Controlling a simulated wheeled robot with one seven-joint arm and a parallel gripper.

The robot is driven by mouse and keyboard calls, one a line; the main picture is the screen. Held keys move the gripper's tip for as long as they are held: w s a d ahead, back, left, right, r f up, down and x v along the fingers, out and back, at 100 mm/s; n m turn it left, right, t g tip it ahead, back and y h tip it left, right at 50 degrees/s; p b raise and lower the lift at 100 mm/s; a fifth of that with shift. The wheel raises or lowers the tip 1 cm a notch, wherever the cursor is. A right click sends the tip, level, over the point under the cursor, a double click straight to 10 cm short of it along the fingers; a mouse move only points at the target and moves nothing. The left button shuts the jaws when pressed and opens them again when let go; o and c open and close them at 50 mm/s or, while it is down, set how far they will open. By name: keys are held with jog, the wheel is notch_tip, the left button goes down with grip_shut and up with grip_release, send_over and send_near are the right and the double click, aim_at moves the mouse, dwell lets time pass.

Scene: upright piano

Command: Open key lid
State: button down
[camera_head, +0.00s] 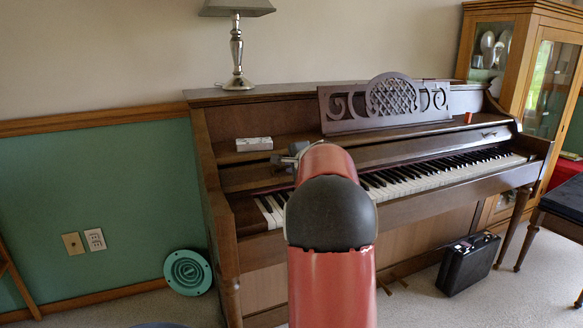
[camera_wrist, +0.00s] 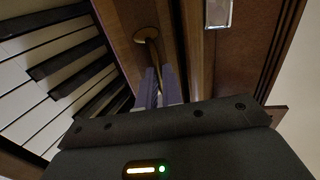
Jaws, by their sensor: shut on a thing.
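The upright piano (camera_head: 240,115) stands against the wall, its white and black keys (camera_head: 430,174) exposed. The brown key lid (camera_head: 400,150) lies along the back of the keys, below the music desk. A small knob (camera_head: 489,134) shows near the lid's right end. In the wrist view, a brass knob (camera_wrist: 146,35) on the brown lid reaches down between the fingers of my gripper (camera_wrist: 160,88), which are shut on it. White keys (camera_wrist: 30,75) are to the left. In the head view my arm hides most of the gripper and the lid's left part.
A white box (camera_head: 254,144) sits on the piano's left ledge, and a lamp (camera_head: 237,55) stands on top. A black case (camera_head: 468,264) is on the floor at right, near a bench (camera_head: 565,203). A green round object (camera_head: 188,272) leans by the left wall.

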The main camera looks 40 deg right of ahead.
jog(key=shift+r, duration=0.55)
jog(key=c, duration=1.7)
grip_release()
jog(key=shift+o, duration=0.6)
jog(key=shift+f, duration=0.1)
jog(key=v, duration=0.7)
jog(key=shift+s+b, duration=0.35)
jog(key=shift+b, duration=0.1)
jog(key=shift+a, duration=0.1)
